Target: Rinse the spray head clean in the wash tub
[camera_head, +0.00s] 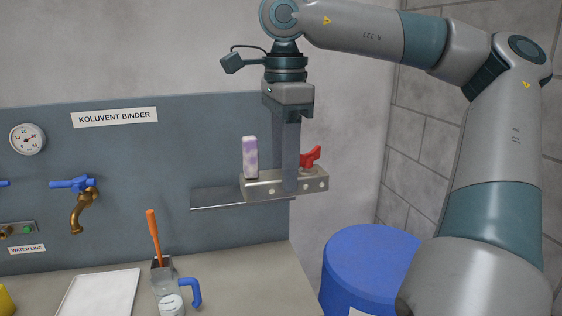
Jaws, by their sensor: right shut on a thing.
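My right gripper (290,188) points straight down from above, its long grey fingers shut on a metal bar with round holes (262,189), which looks like the spray head. A red lever-like part (311,157) stands on the bar right of the fingers. An upright white and purple stained block (250,158) is at its left end. The bar is at a thin grey ledge (222,201); I cannot tell whether it touches it. A blue round tub or drum (365,245) stands at lower right, partly hidden by my right arm; its inside is not visible. My left gripper is not in view.
A brass tap with a blue handle (82,203) is on the grey wall panel (185,145) with a gauge (27,139). On the counter are a white tray (98,294), a clear jug with a blue handle (194,291) and an orange-handled tool (153,235).

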